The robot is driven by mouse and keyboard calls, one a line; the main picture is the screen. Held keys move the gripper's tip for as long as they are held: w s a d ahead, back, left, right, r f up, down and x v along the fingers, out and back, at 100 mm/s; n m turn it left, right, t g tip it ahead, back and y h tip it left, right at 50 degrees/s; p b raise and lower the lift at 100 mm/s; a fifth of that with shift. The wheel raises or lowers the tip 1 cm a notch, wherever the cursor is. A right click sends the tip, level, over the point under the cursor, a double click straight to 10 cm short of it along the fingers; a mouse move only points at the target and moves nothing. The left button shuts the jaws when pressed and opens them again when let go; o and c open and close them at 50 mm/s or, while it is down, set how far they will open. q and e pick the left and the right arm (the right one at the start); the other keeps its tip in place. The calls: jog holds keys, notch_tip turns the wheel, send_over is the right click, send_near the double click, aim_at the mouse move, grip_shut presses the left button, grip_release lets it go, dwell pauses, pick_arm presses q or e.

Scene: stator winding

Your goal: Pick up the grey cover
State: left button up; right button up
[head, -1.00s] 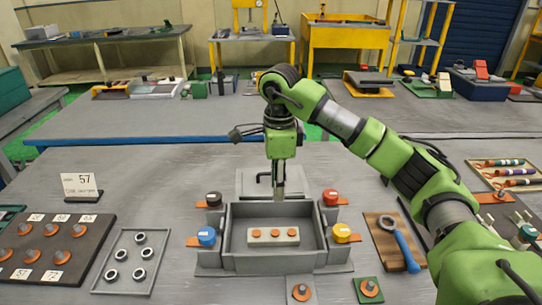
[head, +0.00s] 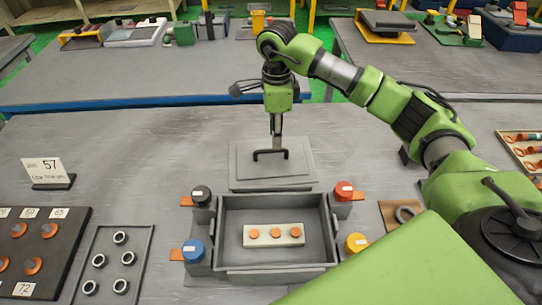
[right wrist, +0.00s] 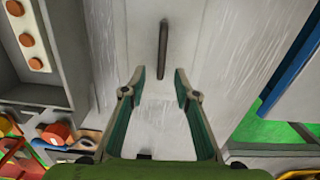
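The grey cover (head: 300,170) is a flat stepped plate lying on the table just behind the grey box, with a dark bar handle (head: 270,154) on top. In the right wrist view the handle (right wrist: 163,50) shows ahead of the fingertips, roughly in line with the gap between them. My right gripper (head: 276,130) points down above the cover's far part in the head view. Its fingers (right wrist: 162,72) are open and empty in the right wrist view. Whether they touch the cover cannot be told. My left gripper is not in view.
The open grey box (head: 221,232) holds a white strip (head: 263,241) with orange discs. Black (head: 201,194), red (head: 344,189), blue (head: 193,249) and yellow (head: 356,242) knobs stand at its corners. A tray of rings (head: 133,236) lies left.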

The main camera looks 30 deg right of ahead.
aim_at(271, 150)
jog(key=shift+w+f, duration=0.15)
jog(key=shift+f, duration=0.8)
jog(key=f+p, duration=0.1)
jog(key=f, duration=0.1)
jog(key=a+f+p, duration=0.1)
jog(key=f, duration=0.1)
jog(key=shift+w+a+f, duration=0.1)
jog(key=shift+w+f, duration=0.05)
jog(key=shift+f, duration=0.55)
jog(key=shift+w+r, duration=0.1)
jog(key=shift+r, duration=0.05)
grip_shut()
